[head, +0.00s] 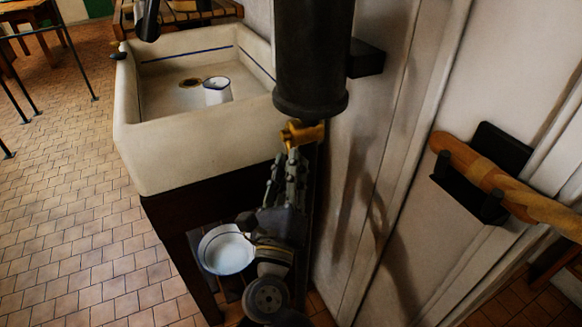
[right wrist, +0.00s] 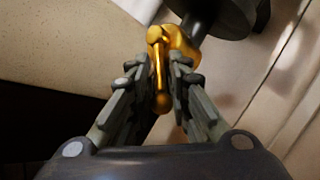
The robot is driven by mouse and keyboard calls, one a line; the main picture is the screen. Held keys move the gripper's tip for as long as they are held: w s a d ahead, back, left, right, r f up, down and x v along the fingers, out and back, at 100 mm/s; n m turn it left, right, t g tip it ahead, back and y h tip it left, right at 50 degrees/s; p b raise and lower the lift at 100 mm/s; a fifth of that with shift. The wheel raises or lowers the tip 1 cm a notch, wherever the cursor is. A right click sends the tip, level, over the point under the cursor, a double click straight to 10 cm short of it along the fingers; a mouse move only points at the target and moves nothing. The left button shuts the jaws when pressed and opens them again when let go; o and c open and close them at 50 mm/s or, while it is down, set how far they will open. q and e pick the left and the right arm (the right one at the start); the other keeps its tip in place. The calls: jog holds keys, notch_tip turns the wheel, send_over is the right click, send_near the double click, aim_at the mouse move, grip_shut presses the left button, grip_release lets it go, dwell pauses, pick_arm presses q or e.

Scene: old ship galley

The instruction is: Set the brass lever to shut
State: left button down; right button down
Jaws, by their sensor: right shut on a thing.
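The brass lever (head: 302,132) sits under the lower end of a dark cylinder (head: 311,60) mounted by the wall. In the right wrist view the lever (right wrist: 157,62) is a shiny golden bar with a rounded end, joined to a brass body beside a dark round part. My right gripper (head: 291,160) reaches up from below, with its fingers at the lever. In the right wrist view my right gripper (right wrist: 160,88) has one finger on each side of the lever and is shut on it.
A white sink (head: 200,140) holding a white mug (head: 217,91) stands left of the cylinder. A white basin (head: 227,250) sits on a low shelf under the sink. A wooden pole (head: 490,180) rests in dark wall brackets at the right. Tiled floor lies open at the left.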

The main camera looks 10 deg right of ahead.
jog(key=c, duration=1.7)
grip_release()
jog(key=shift+a+f, duration=0.15)
jog(key=shift+f, duration=0.2)
jog(key=shift+o, duration=0.2)
jog(key=shift+r, duration=0.15)
jog(key=shift+s, duration=0.15)
jog(key=v, duration=1.2)
